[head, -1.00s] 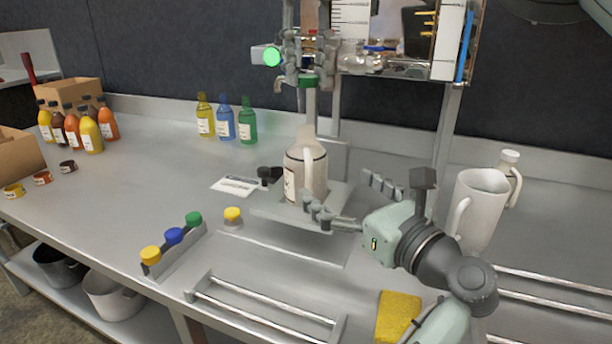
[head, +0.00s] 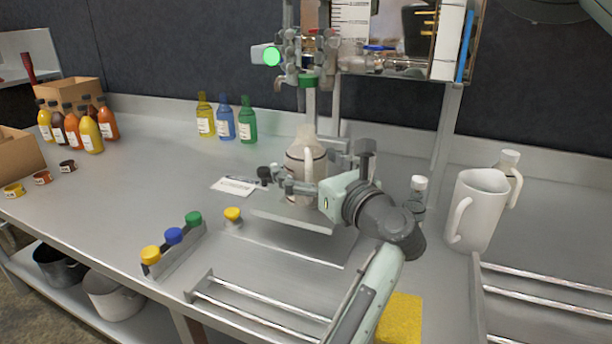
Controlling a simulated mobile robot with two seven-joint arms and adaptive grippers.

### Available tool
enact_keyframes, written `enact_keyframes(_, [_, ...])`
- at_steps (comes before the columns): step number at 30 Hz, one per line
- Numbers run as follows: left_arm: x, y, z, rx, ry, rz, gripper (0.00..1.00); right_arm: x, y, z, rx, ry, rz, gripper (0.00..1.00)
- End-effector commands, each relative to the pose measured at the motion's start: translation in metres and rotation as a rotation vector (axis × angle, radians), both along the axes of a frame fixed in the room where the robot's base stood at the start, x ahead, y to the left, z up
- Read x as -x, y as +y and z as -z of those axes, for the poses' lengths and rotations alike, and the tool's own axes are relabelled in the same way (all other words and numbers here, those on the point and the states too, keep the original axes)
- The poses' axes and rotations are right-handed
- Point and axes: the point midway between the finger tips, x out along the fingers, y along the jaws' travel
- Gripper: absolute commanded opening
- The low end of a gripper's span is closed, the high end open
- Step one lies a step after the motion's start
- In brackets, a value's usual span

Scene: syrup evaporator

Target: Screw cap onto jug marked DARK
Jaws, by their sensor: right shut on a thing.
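The pale jug (head: 303,190) stands upright on a metal plate (head: 285,220), with its handle facing me. A label shows on its left side, but I cannot read the writing. My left gripper (head: 308,168) reaches in from the right, with its fingers around the jug's body. Whether they press on it is unclear. My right gripper (head: 307,76) is at the top, in front of the cluttered evaporator, and is hard to make out. It appears shut on a green cap (head: 308,81), held above the jug and apart from its neck.
A rack holds yellow (head: 150,254), blue and green caps, and another yellow cap (head: 232,213) stands beside it. A white pitcher (head: 477,212) and a small bottle (head: 417,195) are on the right. Coloured bottles (head: 225,120) stand behind. The left middle of the bench is clear.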

Motion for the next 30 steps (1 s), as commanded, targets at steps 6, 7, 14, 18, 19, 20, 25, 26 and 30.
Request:
enact_keyframes(6, [0.0,0.0,0.0,0.0,0.0,0.0,0.65,0.0,0.0,0.0,0.0,0.0,0.0,0.23])
enact_keyframes(7, [0.0,0.0,0.0,0.0,0.0,0.0,0.62,0.0,0.0,0.0,0.0,0.0,0.0,0.23])
enact_keyframes(14, [0.0,0.0,0.0,0.0,0.0,0.0,0.33,0.0,0.0,0.0,0.0,0.0,0.0,0.23])
enact_keyframes(18, [0.0,0.0,0.0,0.0,0.0,0.0,0.16,0.0,0.0,0.0,0.0,0.0,0.0,0.23])
enact_keyframes(19, [0.0,0.0,0.0,0.0,0.0,0.0,0.14,0.0,0.0,0.0,0.0,0.0,0.0,0.23])
enact_keyframes(20, [0.0,0.0,0.0,0.0,0.0,0.0,0.14,0.0,0.0,0.0,0.0,0.0,0.0,0.23])
enact_keyframes(25, [0.0,0.0,0.0,0.0,0.0,0.0,0.14,0.0,-0.001,0.019,0.001,0.003,-0.001,0.23])
enact_keyframes(26, [0.0,0.0,0.0,0.0,0.0,0.0,0.14,0.0,-0.001,0.024,0.002,0.004,-0.002,0.23])
enact_keyframes(30, [0.0,0.0,0.0,0.0,0.0,0.0,0.14,0.0,-0.001,0.043,0.0,0.002,-0.002,0.23])
